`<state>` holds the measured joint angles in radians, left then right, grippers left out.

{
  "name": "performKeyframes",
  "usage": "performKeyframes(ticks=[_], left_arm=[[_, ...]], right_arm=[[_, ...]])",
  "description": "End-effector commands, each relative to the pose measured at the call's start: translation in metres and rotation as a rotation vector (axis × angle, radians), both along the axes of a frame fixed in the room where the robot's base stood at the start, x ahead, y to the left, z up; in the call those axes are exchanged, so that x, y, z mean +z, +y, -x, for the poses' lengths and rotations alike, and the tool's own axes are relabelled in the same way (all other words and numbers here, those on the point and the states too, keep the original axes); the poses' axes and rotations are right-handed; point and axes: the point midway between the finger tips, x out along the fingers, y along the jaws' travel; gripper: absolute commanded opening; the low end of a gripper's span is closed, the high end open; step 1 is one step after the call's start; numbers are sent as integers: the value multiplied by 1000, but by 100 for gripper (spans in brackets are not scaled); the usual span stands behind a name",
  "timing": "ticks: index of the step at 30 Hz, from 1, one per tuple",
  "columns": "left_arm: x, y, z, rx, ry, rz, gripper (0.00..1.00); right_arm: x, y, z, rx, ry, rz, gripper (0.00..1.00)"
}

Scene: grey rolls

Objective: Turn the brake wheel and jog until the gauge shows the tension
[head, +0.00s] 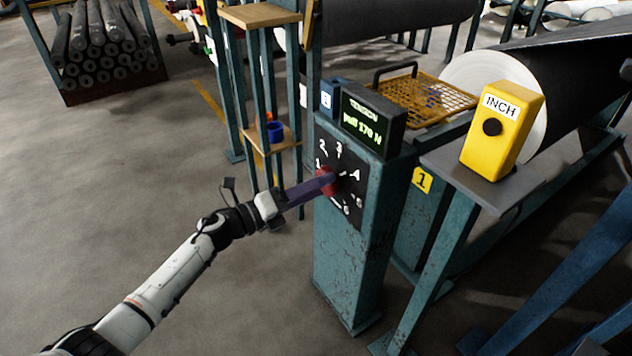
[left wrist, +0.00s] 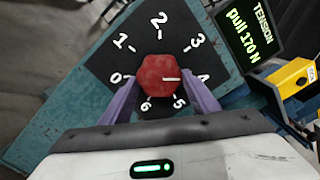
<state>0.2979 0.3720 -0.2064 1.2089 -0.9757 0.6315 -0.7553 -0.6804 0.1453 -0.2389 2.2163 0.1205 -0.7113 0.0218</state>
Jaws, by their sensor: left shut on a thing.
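The red brake wheel (left wrist: 162,86) sits on a black dial plate numbered 0 to 6 on a teal post. Its white pointer mark points toward the 4 in the left wrist view. My left gripper (left wrist: 160,100) is shut on the wheel, with purple fingers on both sides of it. In the head view the wheel (head: 326,181) is partly hidden by my left gripper (head: 322,184). The tension gauge (head: 366,123) on top of the post reads "pull 170 N". The yellow INCH box (head: 503,130) with a black button stands on a grey shelf to the right. My right gripper is not visible.
A yellow mesh guard (head: 428,97) lies behind the gauge. A large dark roll (head: 580,75) is at the right. A wooden-shelved stand (head: 284,136) holds a blue cup (head: 275,132) behind my left gripper. Open floor lies to the left.

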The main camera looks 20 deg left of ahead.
Motion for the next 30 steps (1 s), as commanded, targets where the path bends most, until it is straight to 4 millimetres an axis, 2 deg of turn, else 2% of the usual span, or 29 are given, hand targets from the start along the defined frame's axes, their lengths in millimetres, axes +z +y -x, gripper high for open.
performKeyframes(ticks=[18,30], left_arm=[[2,0,1,0,339,429,33],[1,0,1,0,449,571,33]], right_arm=[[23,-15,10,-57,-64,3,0],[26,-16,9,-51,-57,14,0]])
